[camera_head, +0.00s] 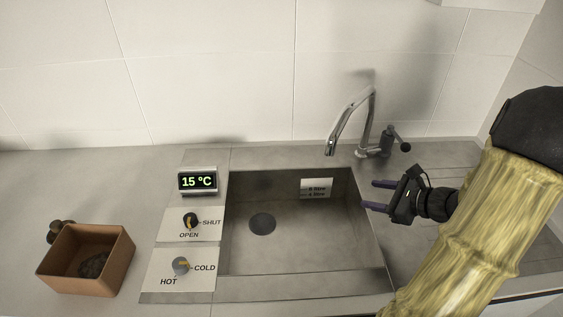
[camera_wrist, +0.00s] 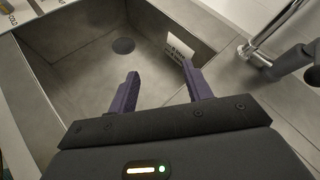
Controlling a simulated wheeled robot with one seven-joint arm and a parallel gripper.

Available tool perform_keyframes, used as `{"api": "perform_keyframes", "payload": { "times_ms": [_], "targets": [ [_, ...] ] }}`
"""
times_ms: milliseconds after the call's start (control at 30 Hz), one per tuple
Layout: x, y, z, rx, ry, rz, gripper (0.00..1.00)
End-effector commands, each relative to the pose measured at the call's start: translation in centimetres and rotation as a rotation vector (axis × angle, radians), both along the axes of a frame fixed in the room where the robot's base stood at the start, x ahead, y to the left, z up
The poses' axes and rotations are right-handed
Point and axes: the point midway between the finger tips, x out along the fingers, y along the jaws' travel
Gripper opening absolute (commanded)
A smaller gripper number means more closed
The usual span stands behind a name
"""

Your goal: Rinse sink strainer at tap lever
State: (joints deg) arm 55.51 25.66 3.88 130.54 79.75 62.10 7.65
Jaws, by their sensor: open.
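The chrome tap (camera_head: 362,115) stands behind the sink (camera_head: 305,250), with its spout over the back right of the basin. A dark-knobbed lever (camera_head: 391,140) sits at the right of its base. A control plate carries a lever (camera_head: 190,221) pointing between marks SHUT and OPEN, and a knob (camera_head: 181,266) marked HOT and COLD. A dark, rough round thing (camera_head: 93,265) lies in the copper-brown box; I cannot tell if it is the strainer. A dark disc (camera_head: 262,223) on the basin floor looks like the drain. My gripper (camera_head: 368,194) is open and empty above the sink's right edge.
The copper-brown box (camera_head: 115,268) stands on the counter at the left, with a dark knobbed thing (camera_head: 62,230) behind it. A display (camera_head: 197,181) reads 15 °C. A small white label (camera_head: 317,187) is on the basin's back wall. The counter between box and display is clear.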

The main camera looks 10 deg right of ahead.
Motion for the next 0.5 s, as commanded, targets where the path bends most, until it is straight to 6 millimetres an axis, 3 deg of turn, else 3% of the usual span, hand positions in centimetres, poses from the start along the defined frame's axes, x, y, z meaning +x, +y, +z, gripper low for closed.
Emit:
{"api": "perform_keyframes", "payload": {
  "times_ms": [33,200,300,500],
  "targets": [
    [-0.4,3.1,-0.5,-0.072,0.039,0.126,0.50],
    [-3.6,9.9,-2.5,-0.343,0.130,0.520,0.50],
    [-5.6,12.3,-3.3,-0.520,0.145,0.748,0.50],
    [-8.4,14.9,-3.8,-0.902,0.081,1.185,0.50]
  ]
}}
